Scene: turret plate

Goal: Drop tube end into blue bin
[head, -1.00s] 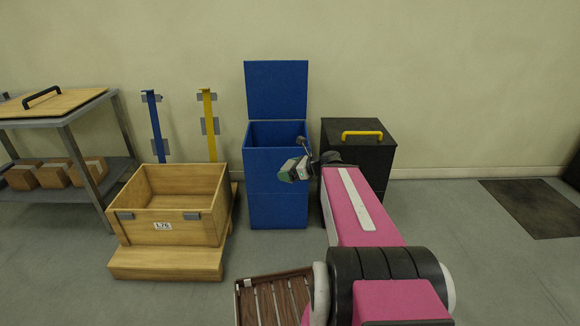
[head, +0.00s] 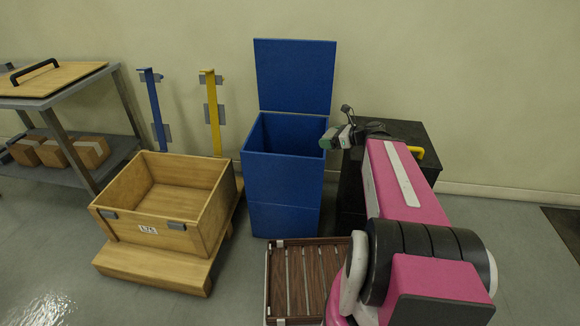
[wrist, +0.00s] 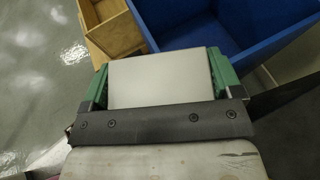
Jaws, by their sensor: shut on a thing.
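The blue bin (head: 281,184) stands against the wall with its lid raised and its top open. It also shows at the top of the wrist view (wrist: 250,66). My gripper (head: 326,138) is at the bin's right rim in the head view, with its green fingertips pointing left. In the wrist view, my gripper (wrist: 160,77) is shut on a flat, light grey piece (wrist: 158,80), which I take for the tube end. The piece sits between both green fingers. The bin opening lies just beyond it. The head view does not show the piece clearly.
A wooden crate (head: 150,232) on a wooden base stands left of the bin. A black box (head: 350,190) with a yellow handle is to its right, partly behind my arm. A slatted tray (head: 275,285) is in front. Blue (head: 155,110) and yellow (head: 212,110) posts stand behind the crate.

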